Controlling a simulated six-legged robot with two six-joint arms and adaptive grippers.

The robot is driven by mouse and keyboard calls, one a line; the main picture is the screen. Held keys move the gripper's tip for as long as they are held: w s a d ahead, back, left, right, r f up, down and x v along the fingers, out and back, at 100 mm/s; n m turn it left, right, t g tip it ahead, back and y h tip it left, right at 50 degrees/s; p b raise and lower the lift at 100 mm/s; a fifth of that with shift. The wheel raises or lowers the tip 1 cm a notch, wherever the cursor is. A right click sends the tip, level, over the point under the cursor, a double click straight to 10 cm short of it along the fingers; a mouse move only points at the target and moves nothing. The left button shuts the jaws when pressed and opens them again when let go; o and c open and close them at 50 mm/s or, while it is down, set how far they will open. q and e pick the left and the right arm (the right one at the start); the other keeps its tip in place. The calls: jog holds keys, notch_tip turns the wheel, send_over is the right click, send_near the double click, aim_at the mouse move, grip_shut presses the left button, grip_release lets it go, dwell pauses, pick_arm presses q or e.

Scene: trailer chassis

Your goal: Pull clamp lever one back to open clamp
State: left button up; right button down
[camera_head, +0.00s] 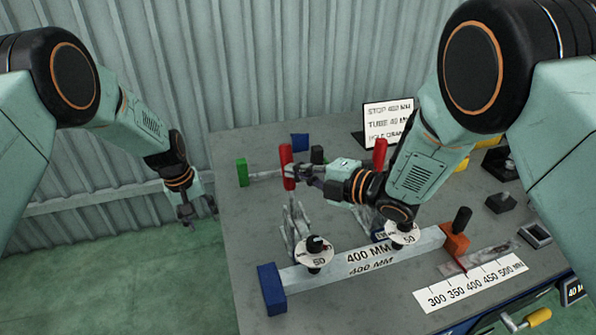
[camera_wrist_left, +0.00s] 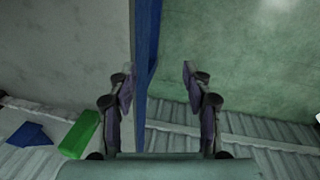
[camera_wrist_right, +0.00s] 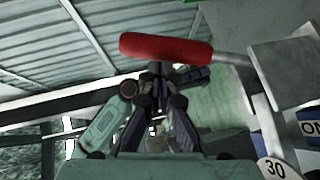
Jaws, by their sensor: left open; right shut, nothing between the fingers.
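Two red clamp levers stand upright over the table: a left one (camera_head: 287,166) and a right one (camera_head: 380,151). I cannot tell by any label which is lever one. My right gripper (camera_head: 297,171) is shut and empty, its fingertips right at the left lever. In the right wrist view a red lever (camera_wrist_right: 167,48) lies across the shut fingertips (camera_wrist_right: 160,68); I cannot tell whether they touch it. The left metal clamp (camera_head: 295,222) stands below, behind the tube (camera_head: 345,262). My left gripper (camera_head: 196,212) is open and empty, beyond the table's left edge; it also shows in the left wrist view (camera_wrist_left: 156,86).
The tube lies between a blue end block (camera_head: 272,288) and an orange stop (camera_head: 455,243), with round "50" discs on it. A green block (camera_head: 242,172) and blue block (camera_head: 300,142) stand at the back left. A sign (camera_head: 388,122) stands behind. Dark parts (camera_head: 501,202) lie at right.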

pick_arm(q)
jog(key=s+d+f+m+y, duration=0.1)
jog(key=s+d+f, duration=0.1)
jog(key=s+f, duration=0.55)
jog(key=s+d+f+m, duration=0.2)
jog(key=s+f, duration=0.2)
jog(key=s, duration=0.7)
jog(key=s+d+r+m, duration=0.1)
jog(key=s, duration=1)
jog(key=s+d+r+m+g, duration=0.1)
jog(key=s, duration=1)
jog(key=shift+s+d+r+m, duration=0.2)
jog(key=shift+d+r+m, duration=0.1)
jog(key=shift+r, duration=0.1)
jog(key=shift+a, duration=0.15)
